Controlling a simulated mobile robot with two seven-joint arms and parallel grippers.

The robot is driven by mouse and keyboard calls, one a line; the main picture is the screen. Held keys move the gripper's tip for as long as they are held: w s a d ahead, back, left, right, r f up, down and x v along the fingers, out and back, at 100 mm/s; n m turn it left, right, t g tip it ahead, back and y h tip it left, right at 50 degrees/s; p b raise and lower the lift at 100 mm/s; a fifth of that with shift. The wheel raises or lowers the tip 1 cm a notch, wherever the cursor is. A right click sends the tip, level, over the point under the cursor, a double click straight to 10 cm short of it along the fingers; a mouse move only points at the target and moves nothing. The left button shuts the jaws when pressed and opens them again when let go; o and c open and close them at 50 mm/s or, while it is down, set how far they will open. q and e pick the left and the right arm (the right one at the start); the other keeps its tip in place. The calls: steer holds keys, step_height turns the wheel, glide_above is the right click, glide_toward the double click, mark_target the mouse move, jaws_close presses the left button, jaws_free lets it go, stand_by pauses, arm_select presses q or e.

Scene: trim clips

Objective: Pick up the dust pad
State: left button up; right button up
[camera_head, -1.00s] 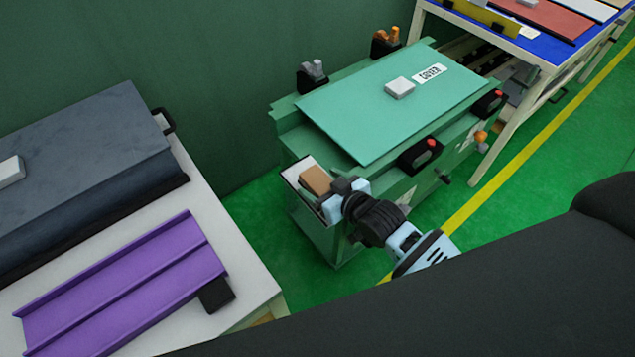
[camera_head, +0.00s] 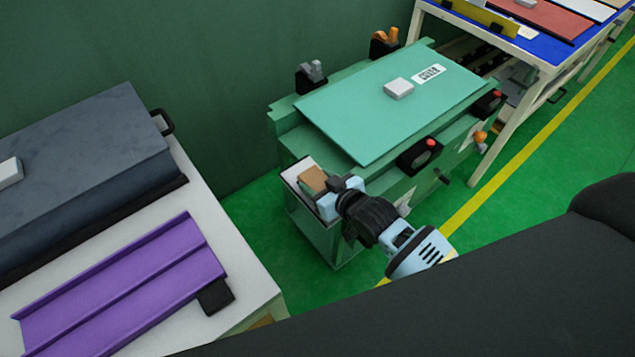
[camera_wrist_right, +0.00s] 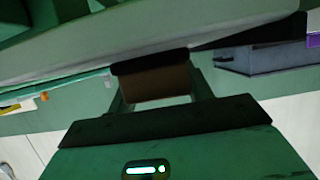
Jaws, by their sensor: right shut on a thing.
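The dust pad (camera_head: 312,179) is a small brown block at the white-lined tray on the near left end of the green machine. My right gripper (camera_head: 327,184) reaches it from the right and is shut on it, hiding its right side. In the right wrist view, the brown pad (camera_wrist_right: 157,83), with a dark upper edge, sits between the two fingers of my right gripper (camera_wrist_right: 158,95). Whether the pad touches the tray floor is hard to tell. My left gripper is not in view.
The green machine (camera_head: 350,115) carries a flat cover panel with a small white block and a label. Clamps with red and orange parts line its edges. A white table (camera_head: 250,285) with a purple channel part (camera_head: 125,285) stands at left. Green floor lies between.

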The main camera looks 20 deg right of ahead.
mark_target(318, 181)
steer(key=shift+r, duration=0.55)
step_height(318, 181, up, 2)
steer(key=shift+r, duration=0.1)
steer(key=shift+s+a+r, duration=0.1)
steer(key=shift+s, duration=0.5)
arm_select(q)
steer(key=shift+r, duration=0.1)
arm_select(e)
steer(key=s+a+r, duration=0.1)
steer(key=s+a, duration=0.1)
steer(key=s, duration=1.2)
steer(key=shift+s+r, duration=0.25)
steer(key=shift+s, duration=0.1)
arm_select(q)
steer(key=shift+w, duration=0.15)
arm_select(e)
steer(key=shift+a, duration=0.1)
